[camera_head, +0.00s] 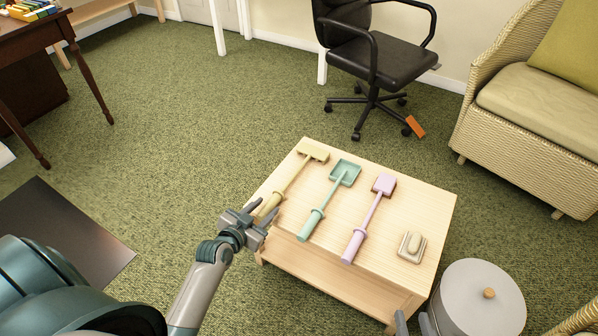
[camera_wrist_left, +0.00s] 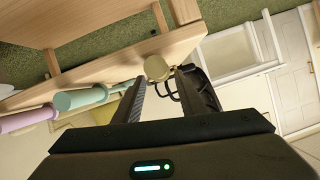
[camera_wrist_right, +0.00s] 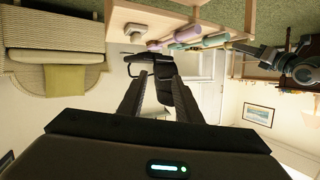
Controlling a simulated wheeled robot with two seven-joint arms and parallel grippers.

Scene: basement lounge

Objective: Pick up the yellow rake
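The yellow rake (camera_head: 292,178) lies on the wooden table, its head at the far edge and its handle toward my left gripper. My left gripper (camera_head: 264,212) is open at the near end of that handle. In the left wrist view the round end of the yellow handle (camera_wrist_left: 157,68) shows between the open fingertips, with no clear contact. The rest of the rake is hidden there. My right gripper (camera_wrist_right: 159,80) is open and empty. Only its fingertips show at the bottom of the head view, beside the table's near right corner.
On the table (camera_head: 400,210), a teal shovel (camera_head: 328,198) and a pink shovel (camera_head: 369,217) lie right of the rake, with a small beige object (camera_head: 412,245) further right. A grey round-topped stool or bin (camera_head: 478,300) stands close to the right gripper. An office chair (camera_head: 378,62) stands behind.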

